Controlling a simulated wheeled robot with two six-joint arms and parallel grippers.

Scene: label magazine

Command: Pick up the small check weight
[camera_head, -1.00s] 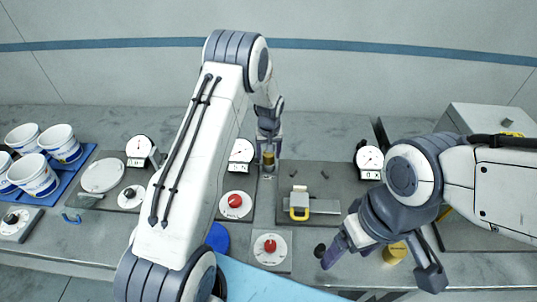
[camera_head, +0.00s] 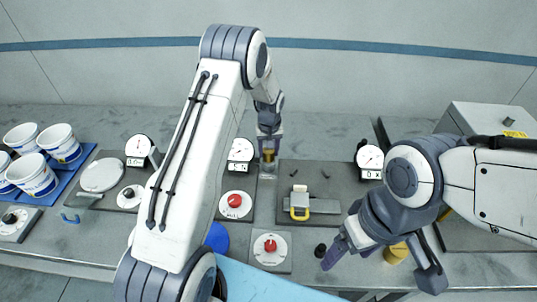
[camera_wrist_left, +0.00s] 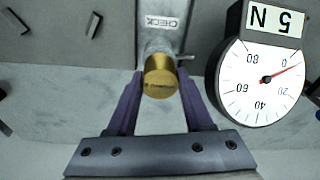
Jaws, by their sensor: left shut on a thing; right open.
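The small check weight is a brass cylinder (camera_wrist_left: 160,78) in the left wrist view, between the purple fingers of my left gripper (camera_wrist_left: 160,100). A plate marked CHECK (camera_wrist_left: 162,22) lies beside it. In the head view my left gripper (camera_head: 268,152) is shut on the weight (camera_head: 268,156), which is small there and partly hidden by the fingers. It appears just above the bench; I cannot tell the exact gap. My right gripper (camera_head: 378,262) is open at the lower right, in front of a yellow cylinder (camera_head: 396,253).
A dial gauge marked 5 N (camera_wrist_left: 262,80) stands close to my left gripper. A dark plate with a yellow-handled clamp (camera_head: 300,205) lies to its right. Red-knobbed panels (camera_head: 270,247) are nearer the front. White tubs (camera_head: 60,143) stand on a blue mat at left.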

